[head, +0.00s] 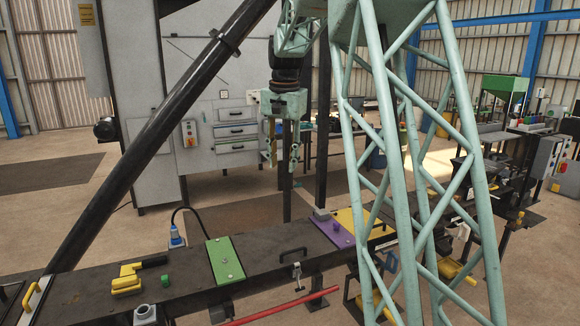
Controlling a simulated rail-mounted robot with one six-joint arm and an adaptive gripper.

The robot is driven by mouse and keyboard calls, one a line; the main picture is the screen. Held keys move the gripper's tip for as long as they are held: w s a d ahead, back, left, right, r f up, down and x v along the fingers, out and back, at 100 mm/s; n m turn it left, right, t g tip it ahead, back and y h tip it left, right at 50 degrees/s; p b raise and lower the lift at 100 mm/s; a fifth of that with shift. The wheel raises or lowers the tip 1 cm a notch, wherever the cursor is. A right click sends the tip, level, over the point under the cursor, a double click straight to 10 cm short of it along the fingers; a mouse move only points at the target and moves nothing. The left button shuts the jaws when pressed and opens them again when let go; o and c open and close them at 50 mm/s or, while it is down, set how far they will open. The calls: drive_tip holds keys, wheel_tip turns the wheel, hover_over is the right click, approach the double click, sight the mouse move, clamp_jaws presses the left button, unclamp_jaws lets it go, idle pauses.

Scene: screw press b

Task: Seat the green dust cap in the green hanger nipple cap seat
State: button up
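A small green cap (165,281), which looks like the dust cap, sits on the dark bench beam at the lower left, just right of a yellow tool. A green plate (226,262) with small round fittings lies across the beam to its right. I cannot tell whether one of these fittings is the hanger nipple cap seat. My gripper (282,155) hangs high beyond the beam, well away from the cap. Its fingers look spread, with nothing visible held between them.
The dark beam (275,246) also bears a purple plate (338,233), a yellow plate (362,224), a black handle (293,253) and a yellow tool (127,280). A blue plug with a black cable (176,238) stands behind it. A red bar (280,308) lies in front.

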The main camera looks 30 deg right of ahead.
drive_tip(key=s+a+r+n+t+b, duration=0.1)
drive_tip(key=s+a+r+n+b, duration=0.15)
drive_tip(key=s+a, duration=0.85)
drive_tip(key=s+a+r+n+t+b, duration=0.15)
drive_tip(key=s+a+n, duration=0.25)
drive_tip(key=s+a, duration=0.8)
drive_tip(key=s+a+f+n+b, duration=0.1)
drive_tip(key=s+f, duration=0.3)
drive_tip(key=s, duration=0.5)
drive_tip(key=s+a+f+n+b, duration=0.1)
drive_tip(key=s+a+f+n, duration=0.1)
drive_tip(key=s, duration=0.7)
drive_tip(key=s+a+f+n+b, duration=0.1)
drive_tip(key=s+a+f, duration=0.3)
drive_tip(key=s, duration=0.5)
drive_tip(key=shift+s+f+n+y, duration=0.25)
drive_tip(key=shift+f+n, duration=0.2)
drive_tip(key=shift+f, duration=0.45)
drive_tip(key=shift+w, duration=0.1)
